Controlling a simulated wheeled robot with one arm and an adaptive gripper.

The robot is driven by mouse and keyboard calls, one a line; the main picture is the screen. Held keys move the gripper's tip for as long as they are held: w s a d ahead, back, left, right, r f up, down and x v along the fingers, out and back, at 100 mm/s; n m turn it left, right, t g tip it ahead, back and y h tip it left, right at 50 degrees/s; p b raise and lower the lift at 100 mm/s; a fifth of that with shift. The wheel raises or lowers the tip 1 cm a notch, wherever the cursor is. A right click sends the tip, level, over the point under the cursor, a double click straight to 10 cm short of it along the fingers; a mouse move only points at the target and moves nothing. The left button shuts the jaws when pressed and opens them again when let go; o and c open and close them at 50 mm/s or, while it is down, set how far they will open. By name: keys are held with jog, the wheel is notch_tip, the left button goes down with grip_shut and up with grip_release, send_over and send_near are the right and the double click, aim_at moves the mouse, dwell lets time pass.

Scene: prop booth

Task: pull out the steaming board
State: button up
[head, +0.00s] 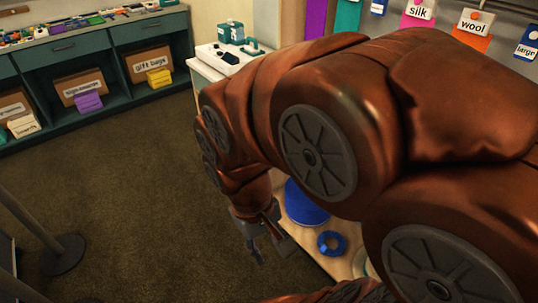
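My arm crosses the middle and right of the head view and hides much of the counter. My gripper (273,250) hangs low at the centre, with its fingers apart and nothing seen between them. It is at the left edge of a light wooden surface (296,232), which bears a blue round thing (305,204) and a blue ring (331,243). I cannot tell whether this surface is the steaming board or a shelf. No other board is clearly seen, and contact between gripper and wood cannot be told.
A white-topped counter (207,70) with a white and teal device (240,48) stands behind my arm. Dark shelves (55,55) with labelled boxes line the back left. A post on a round base (62,254) stands at lower left. The carpet (130,190) between is clear.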

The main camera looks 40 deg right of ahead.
jog(key=w+d+f+m+g+h+b, duration=0.1)
jog(key=w+d+f+h+b, duration=0.25)
jog(key=w+d, duration=0.4)
jog(key=w+d+f+m+h+b, duration=0.1)
jog(key=w+d+f+h+b, duration=0.2)
jog(key=d, duration=0.7)
jog(key=w+d+f+m+g+h+b, duration=0.1)
jog(key=w+d+f+h+b, duration=0.15)
jog(key=w+d+b, duration=0.4)
jog(key=w+d+f+n+t+h+b, duration=0.25)
jog(key=w+d+f, duration=0.25)
jog(key=w+f, duration=0.4)
jog(key=w+d+f+n+t+h+b, duration=0.1)
jog(key=w+d+f+h+b, duration=0.3)
jog(key=w+f, duration=0.55)
jog(key=shift+y, duration=0.45)
jog(key=shift+w+d+r+b, duration=0.1)
jog(key=shift+w+d, duration=0.1)
jog(key=shift+d, duration=1.1)
jog(key=shift+w+d+r+b, duration=0.1)
jog(key=shift+w+d+b, duration=0.1)
jog(key=shift+d, duration=1.1)
jog(key=shift+w+d+r+b, duration=0.1)
jog(key=shift+w+d, duration=0.1)
jog(key=shift+d, duration=1.1)
jog(key=shift+c, duration=0.3)
grip_shut()
